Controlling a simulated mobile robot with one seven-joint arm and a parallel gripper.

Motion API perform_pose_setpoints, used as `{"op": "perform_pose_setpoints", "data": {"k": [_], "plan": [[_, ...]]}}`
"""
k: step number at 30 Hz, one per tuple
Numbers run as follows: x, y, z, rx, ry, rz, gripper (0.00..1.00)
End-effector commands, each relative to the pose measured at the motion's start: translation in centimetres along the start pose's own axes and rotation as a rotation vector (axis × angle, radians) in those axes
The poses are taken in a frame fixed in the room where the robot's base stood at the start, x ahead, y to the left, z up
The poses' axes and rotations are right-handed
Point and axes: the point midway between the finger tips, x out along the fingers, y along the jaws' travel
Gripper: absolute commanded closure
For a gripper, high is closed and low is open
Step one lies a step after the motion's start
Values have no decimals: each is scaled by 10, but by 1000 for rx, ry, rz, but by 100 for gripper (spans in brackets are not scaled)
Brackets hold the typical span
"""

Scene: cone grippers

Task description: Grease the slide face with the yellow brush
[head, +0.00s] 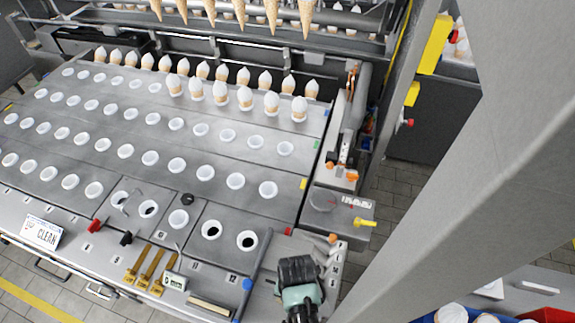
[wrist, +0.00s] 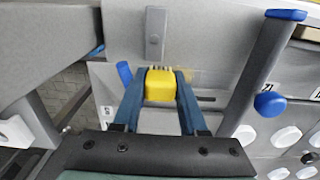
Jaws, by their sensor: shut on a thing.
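My gripper (head: 297,268) is at the front right corner of the machine in the head view, and its fingertips are hidden there. In the wrist view, its two blue fingers (wrist: 160,76) are shut on a yellow block (wrist: 160,88), which I take to be the yellow brush. Its far end looks ridged and lies close to a grey metal face (wrist: 210,50). I cannot tell whether it touches. A faint yellowish smear shows on that face just right of the brush. A narrow grey strip (wrist: 155,35) stands just beyond it. Which surface is the slide face is not certain.
A grey bar (wrist: 258,65) with blue ends stands right of my gripper. A blue knob (wrist: 124,72) is close at its left. A yellow-tipped part (head: 365,222) sits on the right-hand station. Cone plates (head: 170,215) fill the left; brass tools (head: 150,268) lie in front.

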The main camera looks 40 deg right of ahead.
Motion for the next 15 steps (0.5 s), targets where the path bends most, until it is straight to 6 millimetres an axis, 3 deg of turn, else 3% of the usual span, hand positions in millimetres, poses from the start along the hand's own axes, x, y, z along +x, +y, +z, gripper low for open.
{"op": "perform_pose_setpoints", "data": {"k": [6, 15], "plan": [[0, 19, 0, 3, -1, 3, 100], [3, 14, 0, 0, 0, 2, 100]]}}
